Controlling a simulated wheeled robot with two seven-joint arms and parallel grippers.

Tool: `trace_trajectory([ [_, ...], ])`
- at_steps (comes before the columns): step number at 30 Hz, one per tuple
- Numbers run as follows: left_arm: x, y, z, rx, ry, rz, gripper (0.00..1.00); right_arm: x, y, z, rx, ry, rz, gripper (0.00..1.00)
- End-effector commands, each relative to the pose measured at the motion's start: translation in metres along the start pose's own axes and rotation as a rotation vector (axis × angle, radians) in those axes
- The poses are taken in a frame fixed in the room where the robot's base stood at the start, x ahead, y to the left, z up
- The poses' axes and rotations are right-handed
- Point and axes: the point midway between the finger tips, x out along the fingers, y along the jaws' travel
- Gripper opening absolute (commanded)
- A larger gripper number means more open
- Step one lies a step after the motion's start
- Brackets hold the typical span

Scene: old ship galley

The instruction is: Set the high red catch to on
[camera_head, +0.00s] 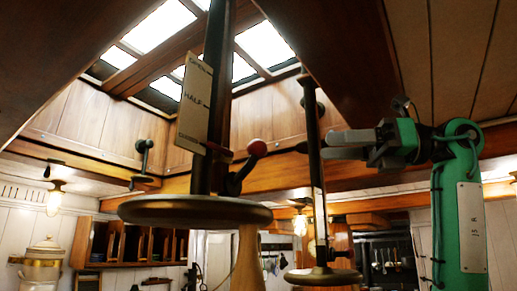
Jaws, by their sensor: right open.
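A red ball knob (257,148) tops a short dark bent lever on a dark upright post (215,110), below the skylight. I take this to be the high red catch. A pale marked plate (194,105) stands on the post above the lever; HALF is readable on it. No "on" mark can be read. My right gripper (330,145) comes in from the right, pointing left, with its jaws apart and nothing seen between them. In the picture it is right of the knob, with a second post (312,150) in between. My left gripper is not in view.
A round dark disc (195,210) surrounds the near post's lower part. The second post has a smaller disc (322,276) at its foot. Wooden beams and the skylight frame close in above. A shelf (130,243) and lit lamp (55,200) are on the left.

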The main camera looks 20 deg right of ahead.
Motion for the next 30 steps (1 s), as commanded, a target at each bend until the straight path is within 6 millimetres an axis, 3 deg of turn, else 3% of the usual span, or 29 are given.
trace_trajectory([
  [5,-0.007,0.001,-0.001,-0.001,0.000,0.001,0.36,0.012,0.000,0.003,-0.001,0.009,-0.004,0.52],
  [21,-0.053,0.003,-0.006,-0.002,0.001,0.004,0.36,0.114,0.001,0.003,-0.001,0.007,-0.001,0.52],
  [30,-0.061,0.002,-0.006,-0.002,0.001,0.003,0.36,0.136,0.000,0.000,-0.002,0.006,-0.004,0.52],
])
